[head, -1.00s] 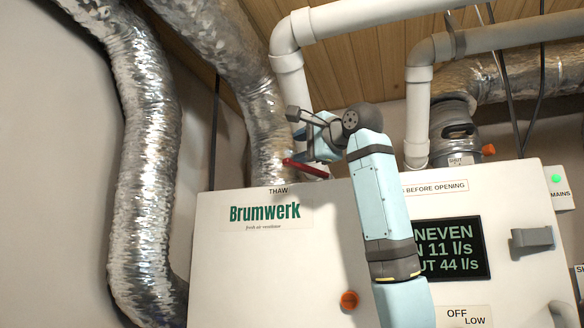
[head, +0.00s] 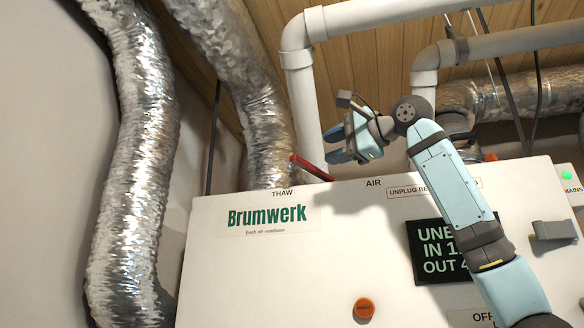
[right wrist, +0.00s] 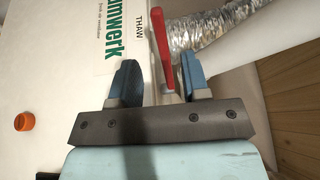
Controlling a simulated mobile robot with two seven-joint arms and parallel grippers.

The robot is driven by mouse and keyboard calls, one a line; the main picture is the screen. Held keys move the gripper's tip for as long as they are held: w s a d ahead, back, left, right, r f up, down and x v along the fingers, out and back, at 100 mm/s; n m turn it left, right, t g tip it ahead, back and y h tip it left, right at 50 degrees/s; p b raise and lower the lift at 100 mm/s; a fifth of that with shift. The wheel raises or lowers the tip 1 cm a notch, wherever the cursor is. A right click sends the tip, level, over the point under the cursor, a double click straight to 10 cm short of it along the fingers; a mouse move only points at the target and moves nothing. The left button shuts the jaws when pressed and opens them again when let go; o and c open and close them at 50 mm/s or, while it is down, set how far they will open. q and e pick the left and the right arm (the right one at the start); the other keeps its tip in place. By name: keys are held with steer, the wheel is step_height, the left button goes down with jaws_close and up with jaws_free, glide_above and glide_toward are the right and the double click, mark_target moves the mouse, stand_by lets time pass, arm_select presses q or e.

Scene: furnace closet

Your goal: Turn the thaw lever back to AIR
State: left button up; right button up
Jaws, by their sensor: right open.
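The red thaw lever (head: 312,168) sits at the top edge of the white Brumwerk unit and slants up to the left, its free end above the THAW label (head: 282,194). The AIR label (head: 374,183) is to its right. My right gripper (head: 336,146) is open just above and to the right of the lever. In the right wrist view the lever (right wrist: 161,45) runs up the picture, its lower end between the open fingers (right wrist: 160,80), with gaps on both sides. My left gripper is not in view.
The white unit (head: 250,270) fills the lower part, with an orange knob (head: 364,308) and a dark display (head: 432,250) on its face. Silver ducts (head: 135,150) and white pipes (head: 303,100) run behind and above the lever.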

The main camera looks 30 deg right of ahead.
mark_target(296, 164)
steer(key=p+x, duration=0.2)
steer(key=x, duration=0.9)
steer(key=shift+p, duration=0.35)
steer(key=shift+w+a+f, duration=0.1)
steer(key=shift+w+f, duration=0.05)
steer(key=shift+w, duration=0.3)
steer(key=shift+c, duration=0.2)
jaws_close()
